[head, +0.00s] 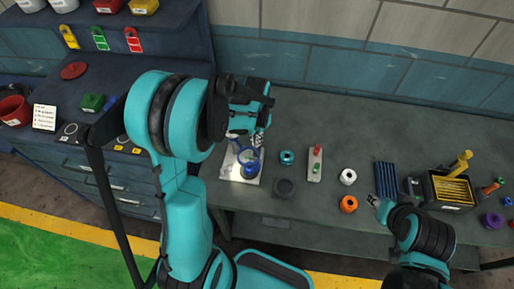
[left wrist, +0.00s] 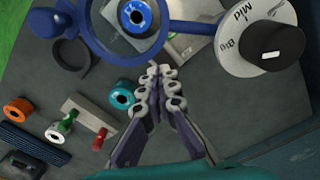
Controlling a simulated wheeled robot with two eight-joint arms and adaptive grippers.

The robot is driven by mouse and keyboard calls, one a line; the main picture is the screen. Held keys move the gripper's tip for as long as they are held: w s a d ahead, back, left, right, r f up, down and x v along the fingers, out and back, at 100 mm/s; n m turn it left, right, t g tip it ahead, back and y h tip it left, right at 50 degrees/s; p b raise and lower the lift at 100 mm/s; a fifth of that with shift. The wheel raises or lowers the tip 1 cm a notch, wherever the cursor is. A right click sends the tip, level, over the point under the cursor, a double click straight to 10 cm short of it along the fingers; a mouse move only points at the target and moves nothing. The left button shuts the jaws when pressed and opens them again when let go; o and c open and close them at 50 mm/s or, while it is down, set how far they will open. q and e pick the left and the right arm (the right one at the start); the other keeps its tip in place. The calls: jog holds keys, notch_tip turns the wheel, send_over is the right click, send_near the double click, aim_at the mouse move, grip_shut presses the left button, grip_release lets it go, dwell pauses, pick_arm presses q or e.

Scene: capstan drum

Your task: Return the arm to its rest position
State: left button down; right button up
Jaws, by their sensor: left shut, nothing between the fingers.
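My left gripper (head: 258,140) is over the back left of the grey workbench, beside the blue ringed device (head: 250,168). In the left wrist view its fingers (left wrist: 163,78) are together with nothing between them. The device's blue ring (left wrist: 178,26) and a pale dial marked "Mid" and "Big" (left wrist: 232,45) with a black knob (left wrist: 273,52) lie just beyond the fingertips. My left arm hides part of the bench in the head view. My right gripper (head: 373,200) is low over the bench near an orange ring (head: 348,204); its finger gap is too small to judge.
A teal spool (head: 287,158), a board with red and green pegs (head: 315,165), a white ring (head: 348,176) and a dark blue ribbed pad (head: 386,178) lie on the bench. A black bin (head: 450,204) stands at right. Bare bench (head: 325,112) lies behind them.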

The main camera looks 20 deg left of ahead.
pick_arm(q)
jog(key=shift+r, duration=0.35)
